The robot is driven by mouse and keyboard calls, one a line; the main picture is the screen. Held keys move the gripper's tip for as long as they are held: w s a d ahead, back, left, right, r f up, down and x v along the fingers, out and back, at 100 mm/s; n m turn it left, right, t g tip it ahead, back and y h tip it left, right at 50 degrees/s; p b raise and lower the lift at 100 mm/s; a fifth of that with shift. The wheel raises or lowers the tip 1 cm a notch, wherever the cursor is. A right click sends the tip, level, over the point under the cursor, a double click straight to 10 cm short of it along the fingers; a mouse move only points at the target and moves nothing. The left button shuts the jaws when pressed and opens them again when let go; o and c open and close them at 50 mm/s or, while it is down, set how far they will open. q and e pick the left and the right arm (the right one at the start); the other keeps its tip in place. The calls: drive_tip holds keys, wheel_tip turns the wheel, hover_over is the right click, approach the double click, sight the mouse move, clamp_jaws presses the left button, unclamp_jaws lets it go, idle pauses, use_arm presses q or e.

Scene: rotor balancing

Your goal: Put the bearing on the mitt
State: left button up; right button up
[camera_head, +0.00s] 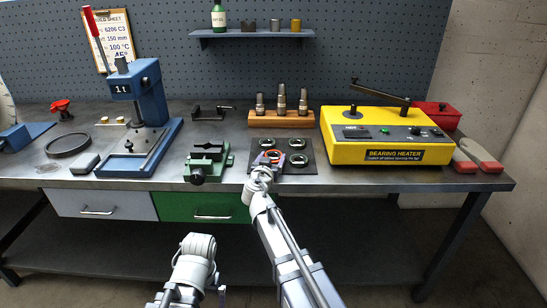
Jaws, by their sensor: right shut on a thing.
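Several ring-shaped bearings lie on a dark mat (309,169) at the middle of the bench. Two flat grey-and-red pads, which look like the mitt (483,154), lie at the bench's right end, well away from the gripper. My left arm is low at the bottom; only a small dark part, perhaps its gripper (222,293), shows there.
A yellow bearing heater (380,155) stands between the mat and the pads, with a red box (437,116) behind. A wooden block with metal posts (281,119) is behind the mat. A green vise (208,160) and blue press (148,95) stand left.

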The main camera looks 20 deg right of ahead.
drive_tip(key=shift+c, duration=0.5)
use_arm(q)
wheel_tip(320, 180, up, 10)
drive_tip(key=p, duration=1)
use_arm(e)
wheel_tip(320, 180, up, 10)
use_arm(q)
drive_tip(key=shift+c, duration=0.2)
